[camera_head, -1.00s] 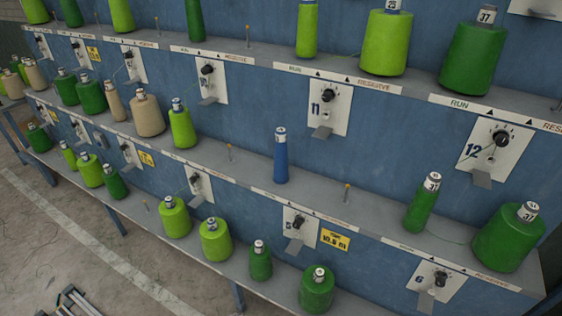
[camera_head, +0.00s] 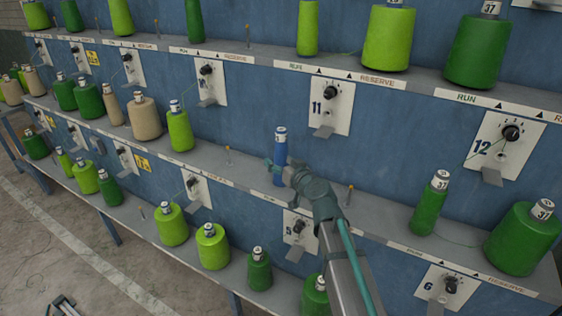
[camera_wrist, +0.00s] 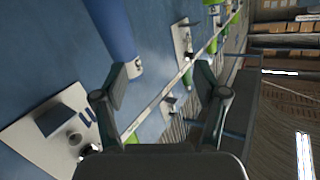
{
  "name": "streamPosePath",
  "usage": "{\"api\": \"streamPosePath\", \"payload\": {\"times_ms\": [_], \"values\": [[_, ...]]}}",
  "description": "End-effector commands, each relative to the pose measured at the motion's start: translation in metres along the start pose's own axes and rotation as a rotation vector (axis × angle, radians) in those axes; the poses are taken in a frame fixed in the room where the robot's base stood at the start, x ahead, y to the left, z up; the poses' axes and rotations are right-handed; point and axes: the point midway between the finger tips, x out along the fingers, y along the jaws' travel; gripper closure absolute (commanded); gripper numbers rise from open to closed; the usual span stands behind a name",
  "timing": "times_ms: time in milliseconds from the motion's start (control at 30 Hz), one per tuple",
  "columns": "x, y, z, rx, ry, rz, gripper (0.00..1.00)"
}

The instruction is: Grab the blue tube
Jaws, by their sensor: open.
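The blue tube (camera_head: 281,146) stands upright on the middle shelf, with a white label at its top. My gripper (camera_head: 279,170) reaches in from the lower right and is at the tube's lower part, which it partly hides. In the wrist view the picture is turned on its side, and the tube (camera_wrist: 110,28) lies at the upper left. My gripper (camera_wrist: 160,80) shows open there, with nothing between its fingertips. The tube's labelled end is just beyond the left finger. I cannot tell whether they touch.
A lime cone (camera_head: 180,130) stands left on the same shelf, and a slim green tube (camera_head: 430,205) and a wide green cone (camera_head: 523,238) stand right. Thin pegs (camera_head: 349,194) rise from the shelf. The upper shelf (camera_head: 345,82) overhangs behind. The shelf around the blue tube is otherwise clear.

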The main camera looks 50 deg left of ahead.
Motion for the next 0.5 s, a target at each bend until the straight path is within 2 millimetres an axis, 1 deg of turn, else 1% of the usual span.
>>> {"api": "streamPosePath", "payload": {"times_ms": [33, 133, 200, 333, 433, 500], "values": [[0.006, 0.009, -0.023, -0.022, 0.059, 0.030, 0.28], [0.006, 0.024, -0.037, -0.066, 0.124, 0.091, 0.28], [0.004, 0.031, -0.043, -0.102, 0.150, 0.128, 0.28], [0.004, 0.038, -0.048, -0.171, 0.164, 0.169, 0.28], [0.013, 0.040, -0.050, -0.194, 0.161, 0.171, 0.28], [0.024, 0.042, -0.052, -0.196, 0.160, 0.170, 0.28]]}}
